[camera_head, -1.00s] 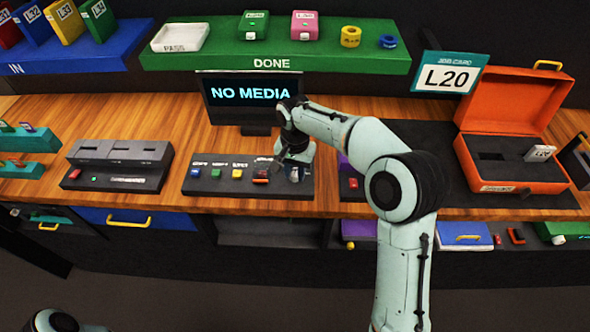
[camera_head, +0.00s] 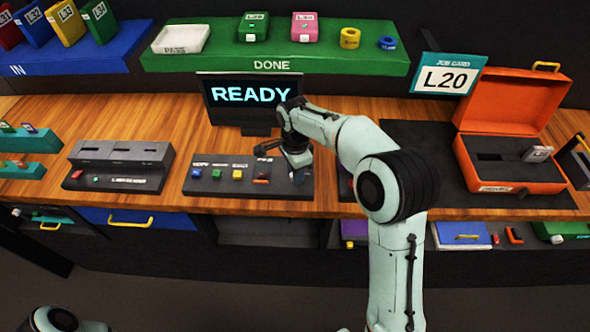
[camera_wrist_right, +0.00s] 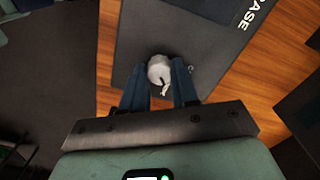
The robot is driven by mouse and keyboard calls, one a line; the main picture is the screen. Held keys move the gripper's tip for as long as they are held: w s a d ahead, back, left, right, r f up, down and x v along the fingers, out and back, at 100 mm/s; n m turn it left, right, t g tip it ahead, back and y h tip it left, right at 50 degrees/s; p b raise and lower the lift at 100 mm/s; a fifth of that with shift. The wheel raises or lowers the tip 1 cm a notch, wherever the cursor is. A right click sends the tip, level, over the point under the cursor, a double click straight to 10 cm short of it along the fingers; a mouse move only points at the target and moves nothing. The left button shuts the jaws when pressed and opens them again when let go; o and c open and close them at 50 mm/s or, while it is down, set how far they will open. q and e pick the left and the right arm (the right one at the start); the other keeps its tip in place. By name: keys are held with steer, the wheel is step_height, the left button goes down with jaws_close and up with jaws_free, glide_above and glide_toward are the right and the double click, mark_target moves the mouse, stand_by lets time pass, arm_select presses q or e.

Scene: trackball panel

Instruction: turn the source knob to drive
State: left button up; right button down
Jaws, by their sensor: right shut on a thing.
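The source knob (camera_wrist_right: 158,69) is a round, light grey knob with a pale pointer, on a dark panel (camera_head: 215,180) on the bench. In the wrist view its pointer aims toward the bottom of the picture, away from the word CASE at the top right. My right gripper (camera_wrist_right: 159,80) is shut on the knob, one dark finger on each side. In the head view my right gripper (camera_head: 298,164) is over the panel's right end and largely hides the knob. The monitor (camera_head: 250,94) behind reads READY. My left gripper is out of view.
A slotted grey unit (camera_head: 120,152) stands further left. An open orange case (camera_head: 490,178) is at right, beside a job card reading L20 (camera_head: 447,77).

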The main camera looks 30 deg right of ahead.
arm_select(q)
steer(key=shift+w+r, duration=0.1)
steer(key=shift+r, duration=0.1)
arm_select(e)
steer(key=shift+m, duration=1.5)
steer(key=c, duration=0.9)
jaws_free()
steer(key=shift+o, duration=0.2)
steer(key=shift+r, duration=0.1)
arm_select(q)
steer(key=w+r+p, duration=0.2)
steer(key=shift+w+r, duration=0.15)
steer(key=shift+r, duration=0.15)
arm_select(e)
step_height(320, 180, up, 13)
steer(key=shift+r, duration=0.15)
